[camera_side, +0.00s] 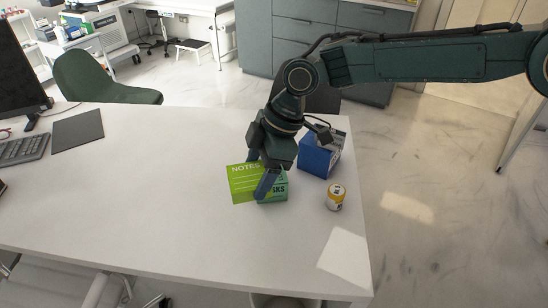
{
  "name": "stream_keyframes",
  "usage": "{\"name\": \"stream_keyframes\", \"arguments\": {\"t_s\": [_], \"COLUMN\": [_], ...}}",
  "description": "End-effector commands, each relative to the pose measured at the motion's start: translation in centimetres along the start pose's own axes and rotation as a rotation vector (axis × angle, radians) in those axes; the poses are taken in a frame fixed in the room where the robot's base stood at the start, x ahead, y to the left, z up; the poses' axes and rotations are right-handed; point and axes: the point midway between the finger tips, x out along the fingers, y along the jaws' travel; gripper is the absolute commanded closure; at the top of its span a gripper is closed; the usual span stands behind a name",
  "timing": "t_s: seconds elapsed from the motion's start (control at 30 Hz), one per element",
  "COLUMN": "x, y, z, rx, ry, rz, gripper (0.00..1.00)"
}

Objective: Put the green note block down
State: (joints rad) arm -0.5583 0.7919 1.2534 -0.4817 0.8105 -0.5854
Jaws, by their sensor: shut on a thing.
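The green note block (243,184), bright green with "NOTES" printed on it, is at the middle right of the white desk. My gripper (256,178) points down and is shut on the note block, one finger at its far edge and one at its right near side. Whether the block touches the desk or hangs a little above it, I cannot tell. The gripper hides part of its right side.
A teal box (279,191) ending in "KS" is right beside the block, partly hidden by a finger. A blue box (319,160) and a small yellow-and-white can (335,197) stand further right, near the desk edge. The desk's left middle (130,190) is clear.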

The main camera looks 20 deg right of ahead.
Motion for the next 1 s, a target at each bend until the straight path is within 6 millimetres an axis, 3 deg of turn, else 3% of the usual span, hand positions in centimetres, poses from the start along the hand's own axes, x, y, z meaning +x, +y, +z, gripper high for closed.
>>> {"name": "stream_keyframes", "arguments": {"t_s": [0.1, 0.5, 0.7, 1.0], "x": [-1.1, -4.4, -5.6, -6.1], "y": [-0.5, -3.6, -5.0, -5.7], "z": [2.5, 9.4, 11.5, 12.4], "rx": [-0.125, -0.543, -0.687, -0.755], "ry": [-0.001, -0.001, -0.001, -0.001], "rz": [-0.053, -0.226, -0.284, -0.312], "gripper": [0.55, 0.55, 0.55, 0.55]}}
